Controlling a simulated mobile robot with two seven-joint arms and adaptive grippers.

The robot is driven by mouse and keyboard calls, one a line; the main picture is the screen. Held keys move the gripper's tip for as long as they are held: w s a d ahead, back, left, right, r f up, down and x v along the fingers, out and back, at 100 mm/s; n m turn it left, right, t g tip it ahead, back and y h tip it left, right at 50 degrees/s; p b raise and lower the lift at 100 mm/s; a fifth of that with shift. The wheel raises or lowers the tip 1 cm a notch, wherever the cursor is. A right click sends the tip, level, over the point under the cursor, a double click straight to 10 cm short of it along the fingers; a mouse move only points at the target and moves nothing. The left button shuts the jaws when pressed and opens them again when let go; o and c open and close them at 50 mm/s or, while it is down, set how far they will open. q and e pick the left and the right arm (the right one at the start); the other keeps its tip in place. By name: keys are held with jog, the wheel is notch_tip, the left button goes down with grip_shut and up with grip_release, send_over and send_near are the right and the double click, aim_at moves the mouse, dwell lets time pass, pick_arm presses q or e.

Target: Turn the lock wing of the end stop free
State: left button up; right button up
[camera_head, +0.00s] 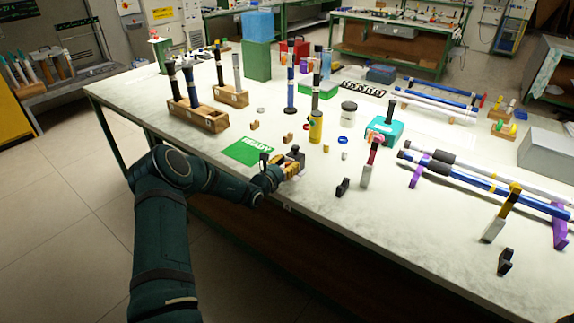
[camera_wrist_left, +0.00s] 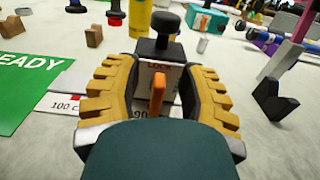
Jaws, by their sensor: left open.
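The end stop (camera_head: 298,153) is a small block with a black knob, near the front edge of the bench. In the left wrist view the end stop (camera_wrist_left: 167,74) carries a red LOCK marking on its face. Its orange lock wing (camera_wrist_left: 157,92) stands upright between my yellow fingers. My left gripper (camera_head: 289,169) is at the end stop. In the left wrist view the left gripper (camera_wrist_left: 157,90) is open, one finger on each side of the wing, with gaps visible. The finger tips hide the block's sides. My right gripper is not in view.
A green READY mat (camera_head: 250,151) lies left of the end stop. A yellow cylinder (camera_head: 316,127) stands behind it. A dark bracket (camera_head: 342,187) stands to the right. A wooden rod holder (camera_head: 194,115) is at the back left.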

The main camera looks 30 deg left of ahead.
pick_arm(q)
grip_shut()
